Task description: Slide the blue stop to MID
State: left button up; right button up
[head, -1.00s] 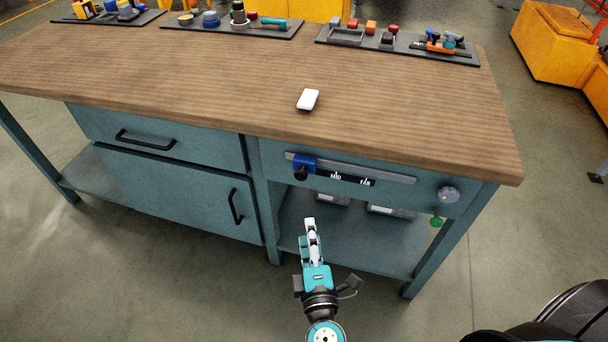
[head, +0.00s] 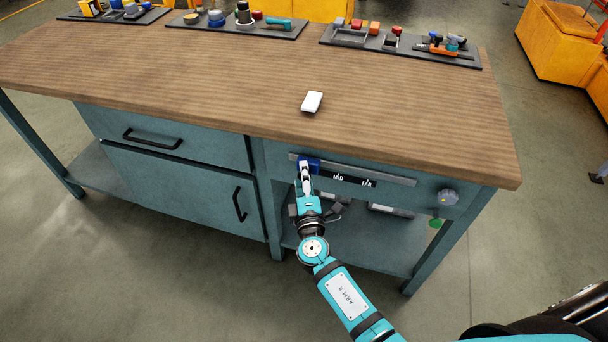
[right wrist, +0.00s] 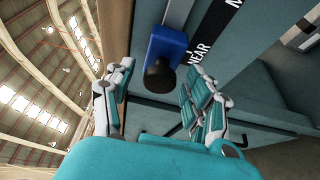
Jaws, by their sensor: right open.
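The blue stop (head: 312,163) sits at the left end of a grey rail (head: 370,174) on the bench front. A black label strip (head: 345,179) under the rail reads MID and FAR; the stop is left of MID. In the right wrist view the blue stop (right wrist: 166,46) has a black round knob (right wrist: 160,78), and NEAR shows beside it. My right gripper (head: 305,174) is in front of the stop and hides its knob in the head view. In the right wrist view its fingers (right wrist: 155,98) are apart, with the knob just beyond and between them. My left gripper is not in view.
A white block (head: 312,102) lies on the wooden bench top (head: 220,90) above the stop. A round grey knob (head: 447,197) and a green disc (head: 436,223) are right of the rail. Drawer and door handles (head: 152,140) stick out at left.

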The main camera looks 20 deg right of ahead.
jog(key=shift+w+d, duration=0.1)
jog(key=shift+w, duration=0.25)
grip_shut()
